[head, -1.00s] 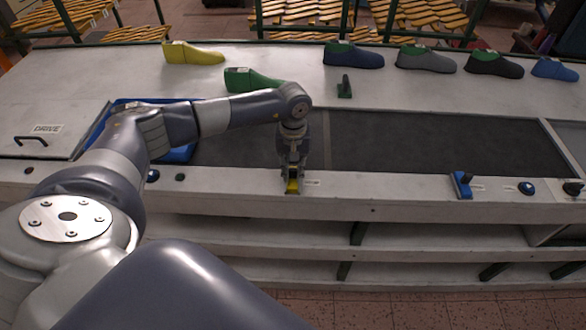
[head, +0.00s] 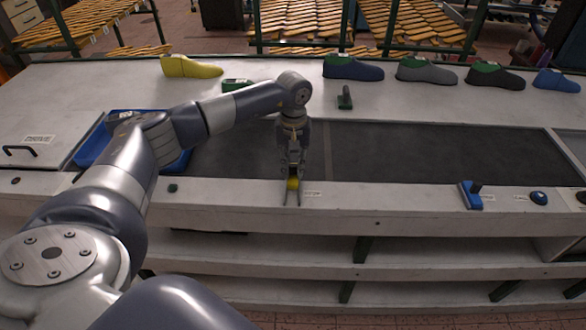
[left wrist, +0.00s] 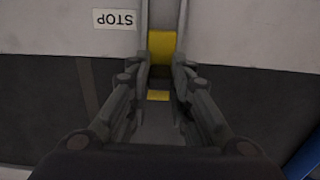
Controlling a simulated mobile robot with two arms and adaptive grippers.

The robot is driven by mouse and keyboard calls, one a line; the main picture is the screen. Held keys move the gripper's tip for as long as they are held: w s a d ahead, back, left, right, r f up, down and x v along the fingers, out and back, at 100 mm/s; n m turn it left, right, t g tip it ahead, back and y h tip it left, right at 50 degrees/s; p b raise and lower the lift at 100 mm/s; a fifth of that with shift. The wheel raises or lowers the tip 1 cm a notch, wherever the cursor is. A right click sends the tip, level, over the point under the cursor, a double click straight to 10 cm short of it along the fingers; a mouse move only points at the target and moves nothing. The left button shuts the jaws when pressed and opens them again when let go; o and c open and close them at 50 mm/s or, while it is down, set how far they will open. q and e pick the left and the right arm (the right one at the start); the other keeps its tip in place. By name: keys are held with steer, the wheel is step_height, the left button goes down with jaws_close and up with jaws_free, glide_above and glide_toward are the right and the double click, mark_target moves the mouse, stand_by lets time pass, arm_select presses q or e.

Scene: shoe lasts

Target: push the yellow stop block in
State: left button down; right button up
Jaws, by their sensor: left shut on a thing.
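The yellow stop block (head: 293,184) is at the front edge of the dark conveyor belt, beside a small label (head: 313,194). In the left wrist view the yellow block (left wrist: 161,46) lies between the two fingers, and the label (left wrist: 114,19) reads STOP. A second yellow patch (left wrist: 158,95) shows nearer the palm. My left gripper (head: 292,196) points down and is shut on the block, with a finger on either side. Its fingertips extend over the pale front rail. My right gripper is not in view.
The dark belt (head: 430,152) is bare. A blue-based lever (head: 470,196) and a blue knob (head: 538,198) stand on the front rail at right. Shoe lasts, including a yellow one (head: 192,67), line the back. A blue tray (head: 93,150) is partly behind my left arm.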

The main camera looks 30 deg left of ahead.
arm_select(q)
steer(key=shift+w+a+r, duration=0.1)
steer(key=shift+w+r, duration=0.05)
steer(key=c, duration=1.6)
jaws_free()
steer(key=shift+o, duration=0.8)
steer(key=shift+w, duration=0.1)
step_height(320, 180, up, 12)
